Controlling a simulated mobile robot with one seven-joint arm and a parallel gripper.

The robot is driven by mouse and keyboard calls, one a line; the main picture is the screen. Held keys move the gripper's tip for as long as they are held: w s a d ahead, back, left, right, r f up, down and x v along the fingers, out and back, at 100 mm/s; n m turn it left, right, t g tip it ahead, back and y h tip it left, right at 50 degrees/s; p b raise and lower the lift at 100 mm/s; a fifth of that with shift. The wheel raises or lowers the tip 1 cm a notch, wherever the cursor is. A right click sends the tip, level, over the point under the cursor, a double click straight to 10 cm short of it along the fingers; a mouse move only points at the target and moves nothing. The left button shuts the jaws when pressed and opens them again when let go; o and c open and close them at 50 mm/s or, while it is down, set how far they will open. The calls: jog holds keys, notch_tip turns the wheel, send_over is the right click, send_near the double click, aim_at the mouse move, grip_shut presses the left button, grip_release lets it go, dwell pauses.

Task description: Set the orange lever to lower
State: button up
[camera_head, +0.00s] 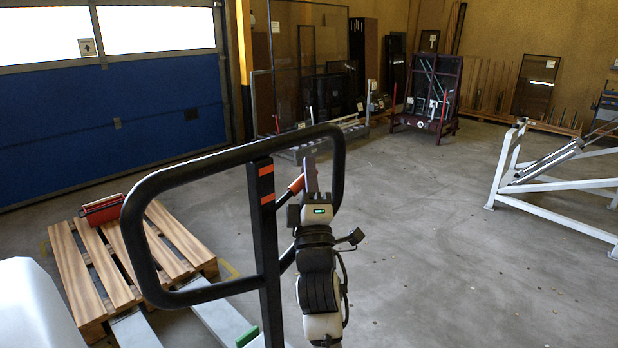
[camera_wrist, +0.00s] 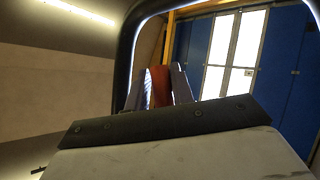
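The orange lever (camera_head: 297,185) sits inside the black looped handle (camera_head: 180,172), near its upright post (camera_head: 266,225). My gripper (camera_head: 311,180) is at the lever's right end in the head view and partly hides it. In the wrist view my gripper (camera_wrist: 160,86) has its two fingers apart, with the orange-red lever (camera_wrist: 161,86) between them. A thin light strip shows between the left finger and the lever, so the fingers look open around it. Whether the right finger touches the lever is not clear.
The handle's loop surrounds my gripper closely. A wooden pallet (camera_head: 120,260) with a red object (camera_head: 102,209) lies at the left. A white frame (camera_head: 560,185) stands at the right, and a dark red rack (camera_head: 430,95) at the back. The middle floor is clear.

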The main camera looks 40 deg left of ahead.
jog(key=o, duration=0.3)
jog(key=shift+f, duration=0.1)
jog(key=b+v, duration=0.6)
jog(key=v, duration=0.7)
jog(key=shift+s+d+f, duration=0.1)
jog(key=shift+s+d, duration=0.1)
jog(key=shift+s, duration=0.05)
